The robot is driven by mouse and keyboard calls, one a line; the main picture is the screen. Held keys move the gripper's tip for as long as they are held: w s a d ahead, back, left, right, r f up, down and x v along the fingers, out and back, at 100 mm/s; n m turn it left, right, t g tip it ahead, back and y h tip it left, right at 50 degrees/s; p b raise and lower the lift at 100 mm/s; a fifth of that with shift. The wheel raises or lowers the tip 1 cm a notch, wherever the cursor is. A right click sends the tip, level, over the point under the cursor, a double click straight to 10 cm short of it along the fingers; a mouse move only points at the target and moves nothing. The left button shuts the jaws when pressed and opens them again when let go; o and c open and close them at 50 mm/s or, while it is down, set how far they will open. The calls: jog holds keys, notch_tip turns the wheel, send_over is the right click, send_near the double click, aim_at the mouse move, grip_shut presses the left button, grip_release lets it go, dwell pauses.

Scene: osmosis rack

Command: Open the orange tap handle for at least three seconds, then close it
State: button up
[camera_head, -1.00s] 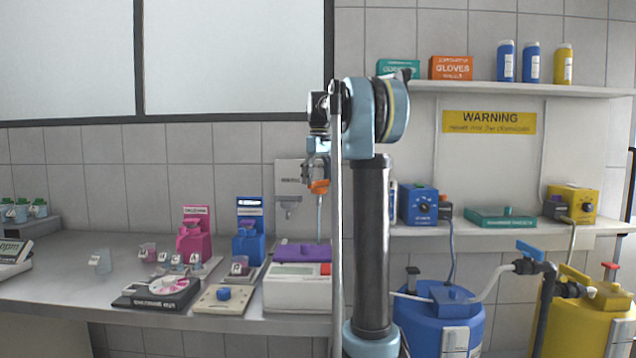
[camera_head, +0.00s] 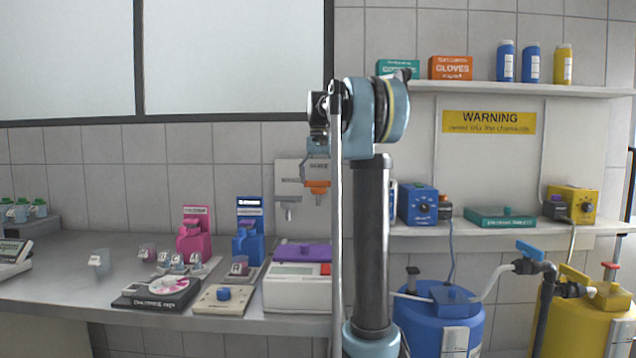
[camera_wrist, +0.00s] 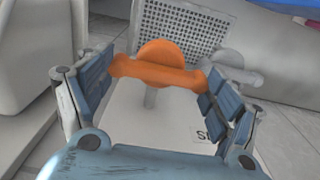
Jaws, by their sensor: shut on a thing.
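The orange tap handle (camera_wrist: 158,70) is a round knob with a crossbar, in the middle of the wrist view. Its bar lies roughly crosswise between the two blue-grey fingers of my gripper (camera_wrist: 156,76), which are shut on it, one at each end. In the head view, the orange handle (camera_head: 317,186) shows at the wall-mounted dispenser (camera_head: 288,172), just under my gripper (camera_head: 317,168). No water stream shows below the orange tap. A grey tap handle (camera_wrist: 235,72) sits to its right in the wrist view.
A white device with a purple lid (camera_head: 303,252) stands on the bench below the taps. Pink (camera_head: 194,240) and blue (camera_head: 248,246) holders stand left of it. Blue (camera_head: 440,320) and yellow (camera_head: 585,325) barrels stand at the right.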

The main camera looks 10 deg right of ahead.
jog(key=shift+m, duration=0.6)
jog(key=o, duration=1)
notch_tip(320, 180, up, 12)
jog(key=shift+w+f, duration=0.1)
dwell(0.7)
